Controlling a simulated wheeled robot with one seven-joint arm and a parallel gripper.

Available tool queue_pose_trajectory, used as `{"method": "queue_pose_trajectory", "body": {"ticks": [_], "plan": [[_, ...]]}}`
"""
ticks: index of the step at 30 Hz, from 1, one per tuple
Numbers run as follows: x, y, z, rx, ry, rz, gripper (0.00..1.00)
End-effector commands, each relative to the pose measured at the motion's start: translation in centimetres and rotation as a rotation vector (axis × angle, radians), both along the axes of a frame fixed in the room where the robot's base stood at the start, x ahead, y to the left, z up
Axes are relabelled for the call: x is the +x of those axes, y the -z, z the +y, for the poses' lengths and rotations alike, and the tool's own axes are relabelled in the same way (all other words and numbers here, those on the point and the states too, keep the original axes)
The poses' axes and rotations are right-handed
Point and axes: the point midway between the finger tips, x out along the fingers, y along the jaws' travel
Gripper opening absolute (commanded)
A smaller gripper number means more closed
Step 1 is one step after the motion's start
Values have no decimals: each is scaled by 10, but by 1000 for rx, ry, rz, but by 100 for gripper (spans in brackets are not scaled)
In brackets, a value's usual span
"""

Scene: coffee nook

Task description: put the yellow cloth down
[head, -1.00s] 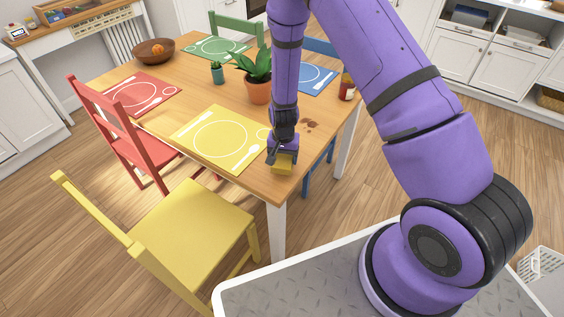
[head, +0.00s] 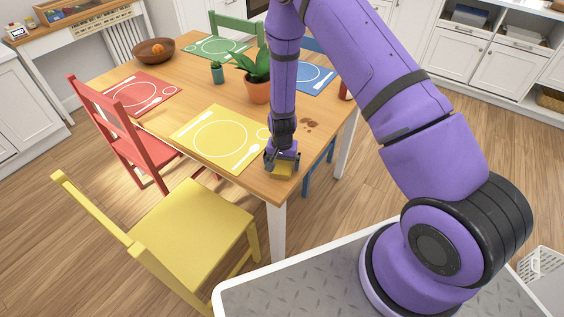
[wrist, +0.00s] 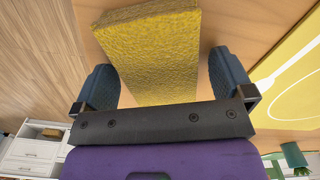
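The yellow cloth (head: 283,174), a thick block-like piece, lies on the wooden table near its front right corner. In the wrist view the cloth (wrist: 152,58) lies between the two dark fingers. My gripper (head: 282,163) is low over the table at the cloth, pointing down. Its fingers are spread; the wrist view (wrist: 165,82) shows a gap between the right finger and the cloth, while the left finger is close to the cloth's edge. The gripper hides part of the cloth in the head view.
A yellow placemat (head: 215,160) lies just left of the gripper. Brown stains (head: 310,124) mark the table behind it. A potted plant (head: 257,90) stands further back. A red jar (head: 345,88) is partly hidden by my arm. A yellow chair (head: 190,225) stands in front.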

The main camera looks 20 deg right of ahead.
Motion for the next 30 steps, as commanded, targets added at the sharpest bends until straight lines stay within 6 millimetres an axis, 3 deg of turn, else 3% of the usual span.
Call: {"method": "queue_pose_trajectory", "body": {"ticks": [8, 24, 30], "plan": [[1, -8, 0, 0, 0, -2, 99], [1, -96, 0, 1, -1, -3, 99], [0, -117, 0, 0, 1, -1, 99]]}}
